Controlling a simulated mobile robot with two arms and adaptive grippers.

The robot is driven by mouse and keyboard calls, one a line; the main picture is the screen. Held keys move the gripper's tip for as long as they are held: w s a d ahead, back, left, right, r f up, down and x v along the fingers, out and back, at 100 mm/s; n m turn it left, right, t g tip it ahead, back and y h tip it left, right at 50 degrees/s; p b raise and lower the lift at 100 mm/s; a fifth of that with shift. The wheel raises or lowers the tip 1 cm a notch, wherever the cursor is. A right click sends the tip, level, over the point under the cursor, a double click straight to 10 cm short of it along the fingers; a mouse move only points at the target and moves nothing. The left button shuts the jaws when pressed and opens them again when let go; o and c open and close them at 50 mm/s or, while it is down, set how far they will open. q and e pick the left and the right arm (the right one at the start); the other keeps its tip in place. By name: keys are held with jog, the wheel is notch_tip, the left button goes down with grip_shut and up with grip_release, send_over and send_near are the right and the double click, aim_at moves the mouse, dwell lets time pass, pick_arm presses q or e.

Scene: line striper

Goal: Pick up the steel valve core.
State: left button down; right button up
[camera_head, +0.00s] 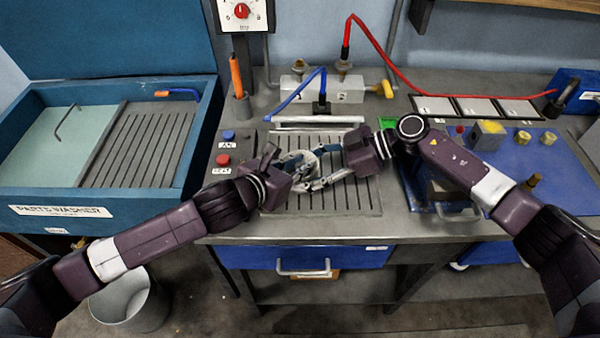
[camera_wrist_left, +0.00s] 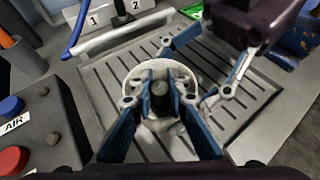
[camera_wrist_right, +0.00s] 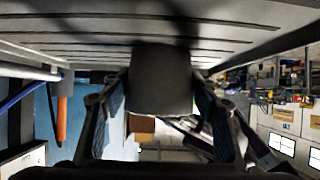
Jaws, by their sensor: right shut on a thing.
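A round pale valve body (camera_wrist_left: 133,78) stands upright on the slatted grate, and its pale rim also shows in the head view (camera_head: 300,157). The steel valve core (camera_wrist_left: 160,97), a short dark cylinder, sits in its middle. My left gripper (camera_wrist_left: 161,80) is over it, open, with a fingertip close on each side of the core. I cannot tell whether they touch it. My right gripper (camera_head: 327,170) reaches in from the right and is shut on the valve body, which shows as a dark grey cylinder (camera_wrist_right: 160,80) between its fingers in the right wrist view.
The slatted grate (camera_head: 345,199) is otherwise clear. A control box with blue and red buttons (camera_head: 223,160) stands left of it. A white bar (camera_head: 318,119) and a manifold with a blue hose (camera_head: 308,80) stand behind. A blue parts washer (camera_head: 205,130) is further left.

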aim_at(299, 164)
pick_arm(q)
jog(key=shift+s+a+f, duration=0.1)
jog(key=shift+f, duration=0.35)
pick_arm(e)
jog(key=shift+a+r, duration=0.1)
pick_arm(q)
notch_tip(299, 164, up, 11)
jog(key=shift+f, duration=0.2)
pick_arm(e)
jog(key=o, duration=0.9)
jog(key=shift+o, duration=0.2)
jog(key=v, duration=0.7)
jog(key=shift+d, duration=0.35)
